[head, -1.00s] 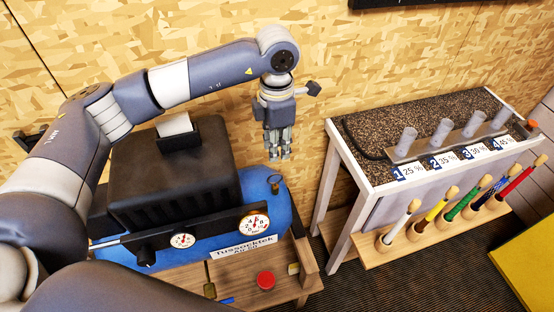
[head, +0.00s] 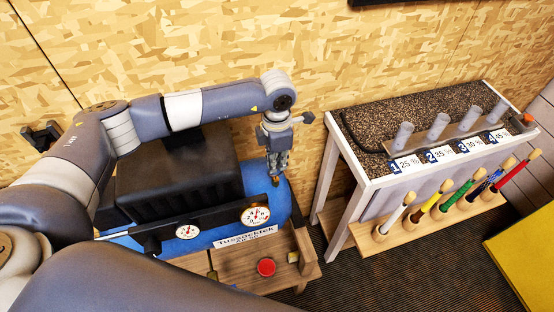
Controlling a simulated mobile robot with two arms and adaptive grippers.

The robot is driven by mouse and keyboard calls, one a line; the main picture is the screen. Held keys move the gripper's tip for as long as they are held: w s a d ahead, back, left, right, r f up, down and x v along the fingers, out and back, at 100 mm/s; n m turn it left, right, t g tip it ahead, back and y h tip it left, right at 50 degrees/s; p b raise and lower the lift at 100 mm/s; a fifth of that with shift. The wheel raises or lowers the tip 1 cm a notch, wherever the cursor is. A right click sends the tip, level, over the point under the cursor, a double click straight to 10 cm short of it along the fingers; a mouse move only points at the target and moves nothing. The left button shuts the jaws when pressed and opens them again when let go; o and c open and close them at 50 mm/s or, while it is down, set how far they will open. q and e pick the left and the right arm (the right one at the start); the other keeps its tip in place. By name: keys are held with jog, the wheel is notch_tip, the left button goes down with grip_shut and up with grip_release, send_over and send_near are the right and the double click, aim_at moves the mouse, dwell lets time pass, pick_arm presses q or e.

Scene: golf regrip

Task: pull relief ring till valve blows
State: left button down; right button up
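The blue tank (head: 284,199) of the compressor stands on a wooden bench below the black motor housing (head: 175,178). A small brass relief valve with its ring (head: 276,182) sits on top of the tank at its right end. My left gripper (head: 277,172) points down right over the valve, its fingertips at the ring and partly hiding it. Whether the fingers are closed on the ring cannot be made out. Two white dial gauges, the larger one (head: 255,215) at the right, face front. My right gripper is out of view.
To the right, a white-framed table (head: 374,180) carries several grey cylinders, with several coloured golf grips on a lower shelf. The wooden wall (head: 190,50) is close behind the tank.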

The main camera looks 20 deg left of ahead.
pick_arm(q)
jog(key=shift+r+b, duration=0.55)
jog(key=shift+r, duration=0.2)
jog(key=c, duration=1.8)
grip_release()
jog(key=shift+r, duration=0.1)
notch_tip(320, 180, up, 12)
